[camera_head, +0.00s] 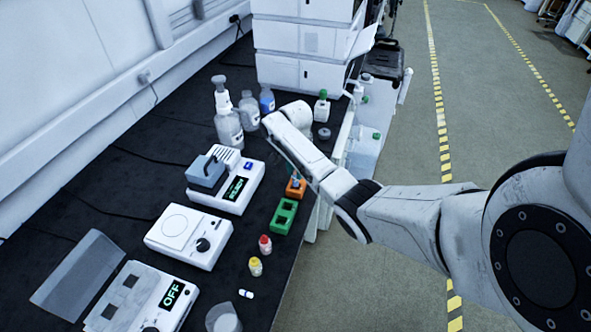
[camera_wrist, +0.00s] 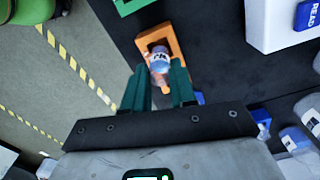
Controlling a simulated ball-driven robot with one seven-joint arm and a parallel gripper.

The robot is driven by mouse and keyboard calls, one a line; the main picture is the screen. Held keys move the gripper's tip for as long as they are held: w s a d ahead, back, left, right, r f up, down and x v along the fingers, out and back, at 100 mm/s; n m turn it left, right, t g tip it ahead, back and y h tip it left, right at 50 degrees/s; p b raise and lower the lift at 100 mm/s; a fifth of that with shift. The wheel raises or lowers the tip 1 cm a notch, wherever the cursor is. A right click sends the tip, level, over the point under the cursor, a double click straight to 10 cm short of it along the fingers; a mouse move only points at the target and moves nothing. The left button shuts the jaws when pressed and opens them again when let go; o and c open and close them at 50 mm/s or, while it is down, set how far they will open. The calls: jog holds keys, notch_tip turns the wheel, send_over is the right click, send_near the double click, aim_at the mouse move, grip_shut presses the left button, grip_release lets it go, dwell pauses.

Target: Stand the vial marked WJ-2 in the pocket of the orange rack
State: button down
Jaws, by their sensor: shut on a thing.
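The orange rack (camera_wrist: 176,38) lies ahead of my gripper (camera_wrist: 159,72) in the wrist view; it also shows on the dark bench in the head view (camera_head: 296,193). A small vial with a bluish top and a pale, dark-marked band (camera_wrist: 160,62) is between my green fingertips, which are shut on it. The marking is too small to read. The vial overlaps the rack's pocket in the wrist view; I cannot tell how deep its lower end sits. In the head view my arm hides most of the gripper.
A green rack (camera_head: 284,217) stands just in front of the orange one. Red-capped (camera_head: 265,245) and yellow-capped (camera_head: 255,267) vials stand nearby, with a white vial (camera_head: 246,294) lying down. A white instrument (camera_head: 238,192) stands left of the racks. Bottles (camera_head: 227,122) stand behind.

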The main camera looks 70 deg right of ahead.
jog(key=shift+f, duration=0.2)
dwell(0.4)
jog(key=shift+f+b, duration=0.75)
jog(key=shift+f, duration=0.25)
jog(key=shift+f, duration=0.15)
jog(key=shift+f, duration=0.35)
jog(key=shift+c, duration=2.2)
grip_release()
